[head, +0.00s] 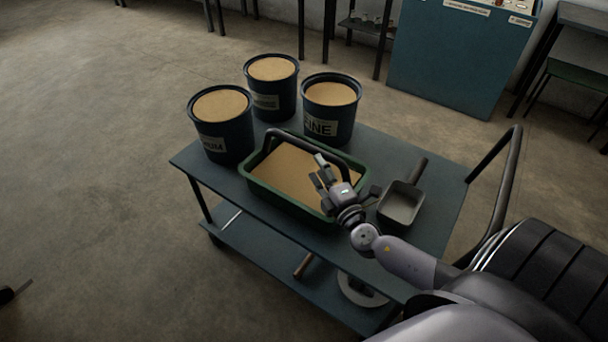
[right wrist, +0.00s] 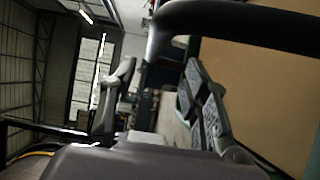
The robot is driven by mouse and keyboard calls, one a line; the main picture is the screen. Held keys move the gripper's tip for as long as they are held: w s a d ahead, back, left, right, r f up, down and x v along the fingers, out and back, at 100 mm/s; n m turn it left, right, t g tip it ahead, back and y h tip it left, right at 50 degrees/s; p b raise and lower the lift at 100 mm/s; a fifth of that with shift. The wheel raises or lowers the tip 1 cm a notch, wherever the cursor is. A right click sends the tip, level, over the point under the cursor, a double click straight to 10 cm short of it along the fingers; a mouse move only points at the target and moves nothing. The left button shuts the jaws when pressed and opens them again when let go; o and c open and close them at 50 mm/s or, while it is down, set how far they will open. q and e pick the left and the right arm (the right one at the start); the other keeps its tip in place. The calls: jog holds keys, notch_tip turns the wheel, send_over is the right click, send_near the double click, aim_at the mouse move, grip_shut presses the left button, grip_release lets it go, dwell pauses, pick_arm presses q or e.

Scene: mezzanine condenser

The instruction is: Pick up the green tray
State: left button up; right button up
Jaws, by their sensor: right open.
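The green tray (head: 262,190) is an oblong tub with a raised dark handle (head: 283,133), filled level with tan material. It sits on the blue cart's top. My right gripper (head: 345,178) is open above the tray's right end, its fingers spread beside the handle's right part. In the right wrist view, the handle (right wrist: 240,18) crosses the top, the tan fill (right wrist: 270,85) is at right, and the open fingers (right wrist: 158,82) have nothing between them. Whether they touch the handle is unclear. A small dark shape (head: 10,292) at the head view's left edge may be my left gripper.
The blue cart (head: 440,190) has a dark push handle (head: 508,170) at right and a lower shelf. Several things share its top: three dark buckets (head: 228,143) of tan material behind the tray, and a grey scoop (head: 402,205) close to its right. Floor at left is clear.

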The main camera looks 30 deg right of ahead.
aim_at(309, 149)
jog(key=w, duration=0.2)
jog(key=w+p, duration=0.1)
jog(key=w, duration=0.2)
jog(key=w+d+r+p, duration=0.1)
jog(key=w, duration=0.2)
jog(key=shift+w, duration=0.25)
jog(key=shift+w+d+f, duration=0.15)
jog(key=shift+w, duration=0.35)
jog(key=shift+s, duration=0.1)
jog(key=shift+c, duration=0.6)
grip_shut()
jog(key=shift+w+d+r, duration=0.1)
jog(key=shift+w+r, duration=0.1)
jog(key=shift+r, duration=0.2)
